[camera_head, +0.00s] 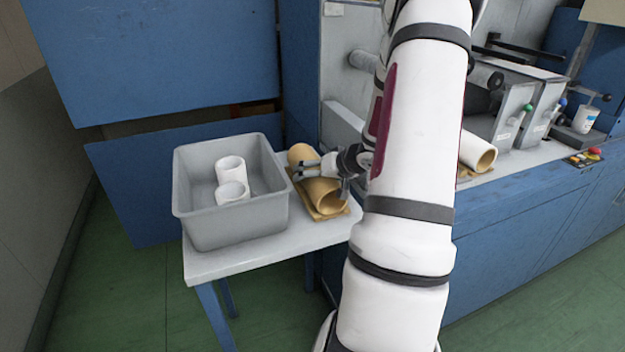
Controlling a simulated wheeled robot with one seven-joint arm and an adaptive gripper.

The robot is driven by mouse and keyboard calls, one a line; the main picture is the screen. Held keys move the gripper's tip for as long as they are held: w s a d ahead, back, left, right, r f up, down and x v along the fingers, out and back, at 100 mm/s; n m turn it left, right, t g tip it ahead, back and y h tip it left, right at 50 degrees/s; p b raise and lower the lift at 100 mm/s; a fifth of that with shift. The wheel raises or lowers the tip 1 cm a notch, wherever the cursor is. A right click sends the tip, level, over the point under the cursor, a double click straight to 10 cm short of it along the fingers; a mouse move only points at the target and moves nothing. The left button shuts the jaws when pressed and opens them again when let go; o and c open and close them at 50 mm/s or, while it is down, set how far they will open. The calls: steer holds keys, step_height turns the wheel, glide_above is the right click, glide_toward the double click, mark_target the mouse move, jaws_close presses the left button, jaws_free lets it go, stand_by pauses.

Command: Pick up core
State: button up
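Two brown tube-shaped cores lie on their sides on a wooden holder (337,213) on the small table. The rear core (300,153) is partly hidden by my gripper, and the front core (323,196) shows its open end. My gripper (320,181) is at the cores, coming in from the right. Its fingers are spread apart, one reaching left between the cores and one pointing down near the front core's right side. I cannot tell whether they touch a core.
A grey bin (240,228) holding two white rolls (231,170) stands on the light-topped table (210,265), left of the cores. Blue machine panels (160,60) stand behind. At the right are machine brackets, a white cup (585,119) and a button box (583,158). Green floor is open front left.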

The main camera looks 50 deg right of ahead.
steer(key=shift+r, duration=0.1)
steer(key=c, duration=1.4)
